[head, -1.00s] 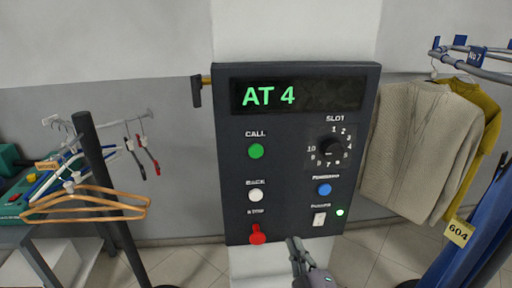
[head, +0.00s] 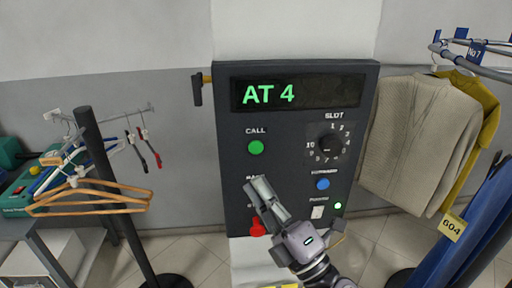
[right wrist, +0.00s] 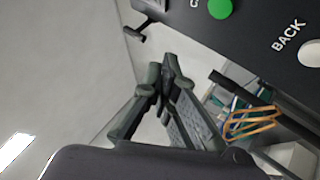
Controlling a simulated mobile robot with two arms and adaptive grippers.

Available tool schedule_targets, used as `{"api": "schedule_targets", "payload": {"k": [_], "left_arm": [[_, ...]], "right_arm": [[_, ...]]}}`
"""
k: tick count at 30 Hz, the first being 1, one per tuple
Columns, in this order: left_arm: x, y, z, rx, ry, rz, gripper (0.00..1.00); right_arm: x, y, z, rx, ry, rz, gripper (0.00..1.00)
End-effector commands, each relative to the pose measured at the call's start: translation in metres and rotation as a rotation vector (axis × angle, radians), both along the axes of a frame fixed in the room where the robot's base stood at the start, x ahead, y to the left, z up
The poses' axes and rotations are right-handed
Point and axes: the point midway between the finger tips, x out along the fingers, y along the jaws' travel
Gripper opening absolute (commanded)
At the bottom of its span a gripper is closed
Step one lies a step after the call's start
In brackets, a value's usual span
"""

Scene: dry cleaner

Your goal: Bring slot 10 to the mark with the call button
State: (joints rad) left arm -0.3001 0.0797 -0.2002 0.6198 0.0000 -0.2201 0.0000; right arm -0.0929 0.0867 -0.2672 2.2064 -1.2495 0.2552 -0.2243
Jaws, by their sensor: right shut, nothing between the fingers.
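A dark control panel (head: 300,105) hangs in front of me, its display (head: 285,93) reading "AT 4" in green. The green CALL button (head: 256,148) sits at its left and shows at the top of the right wrist view (right wrist: 220,8). The SLOT dial (head: 330,146) has a black knob ringed by numbers; I cannot tell which one it points at. My left gripper is not in view.
A red stop button (head: 258,229), a blue button (head: 322,184) and a white switch (head: 317,212) are also on the panel. Garments with tag 604 (head: 453,228) hang from a rail at right. Hangers (head: 90,198) hang on a stand at left.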

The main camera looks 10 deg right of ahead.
Motion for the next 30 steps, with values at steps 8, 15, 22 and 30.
{"api": "schedule_targets", "payload": {"k": [8,15,22,30], "left_arm": [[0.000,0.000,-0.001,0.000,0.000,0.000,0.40],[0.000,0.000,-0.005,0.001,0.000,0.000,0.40],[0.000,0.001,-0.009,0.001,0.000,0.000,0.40],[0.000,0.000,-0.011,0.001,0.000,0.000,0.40]], "right_arm": [[0.011,0.000,0.000,0.002,0.001,-0.001,0.00],[0.045,0.000,-0.001,0.002,0.000,-0.001,0.00],[0.073,0.000,-0.001,0.002,0.001,-0.001,0.00],[0.088,-0.001,-0.001,0.003,0.003,0.000,0.00]]}}
